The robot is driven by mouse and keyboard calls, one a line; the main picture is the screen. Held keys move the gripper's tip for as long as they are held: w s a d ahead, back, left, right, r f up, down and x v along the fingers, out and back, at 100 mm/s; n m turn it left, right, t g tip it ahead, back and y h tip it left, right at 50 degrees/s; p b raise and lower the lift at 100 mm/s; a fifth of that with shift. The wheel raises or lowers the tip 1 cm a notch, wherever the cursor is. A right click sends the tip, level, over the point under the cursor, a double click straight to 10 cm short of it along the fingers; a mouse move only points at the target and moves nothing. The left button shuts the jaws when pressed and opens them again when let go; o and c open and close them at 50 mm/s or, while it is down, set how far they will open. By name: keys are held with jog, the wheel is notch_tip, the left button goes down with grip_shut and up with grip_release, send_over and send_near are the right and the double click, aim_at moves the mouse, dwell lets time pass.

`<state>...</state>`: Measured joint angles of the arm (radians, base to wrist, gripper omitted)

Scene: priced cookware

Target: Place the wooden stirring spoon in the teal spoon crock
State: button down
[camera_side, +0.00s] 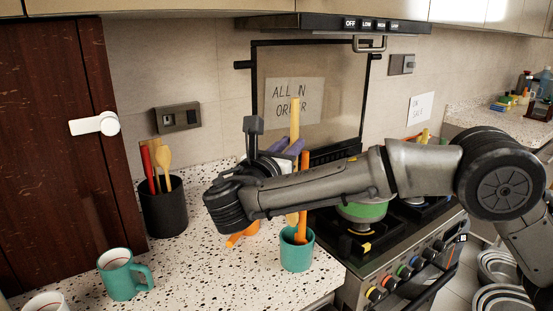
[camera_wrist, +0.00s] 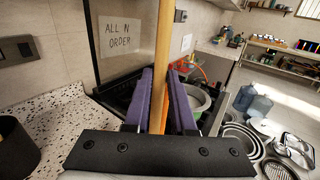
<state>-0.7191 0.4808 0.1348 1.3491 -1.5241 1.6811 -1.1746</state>
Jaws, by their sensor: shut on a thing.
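My gripper (camera_side: 289,147), with purple fingers, is shut on the wooden stirring spoon (camera_side: 295,118). In the wrist view the pale wooden handle (camera_wrist: 164,48) stands between the fingers (camera_wrist: 161,75). The spoon is near upright; my arm hides its middle, and its lower end shows just above or behind the rim of the teal spoon crock. I cannot tell whether that end is inside the rim. The teal crock (camera_side: 297,257) stands on the speckled counter near the stove and holds an orange utensil (camera_side: 304,190).
A black crock (camera_side: 164,208) with wooden and red utensils stands at the left. A teal mug (camera_side: 123,276) is at the front left. An orange object (camera_side: 240,236) lies partly hidden behind my arm. The stove (camera_side: 385,265), with a green pot (camera_side: 362,211), borders the counter's right side.

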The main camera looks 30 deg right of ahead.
notch_tip(320, 180, down, 12)
jog(key=d, duration=0.1)
jog(key=shift+w+r, duration=0.2)
jog(key=shift+w, duration=0.2)
jog(key=shift+f, duration=0.1)
jog(key=shift+f, duration=0.1)
jog(key=c, duration=0.8)
grip_release()
jog(key=shift+o, duration=0.2)
jog(key=v, duration=1.3)
jog(key=shift+s+a, duration=0.25)
jog(key=shift+a, duration=0.05)
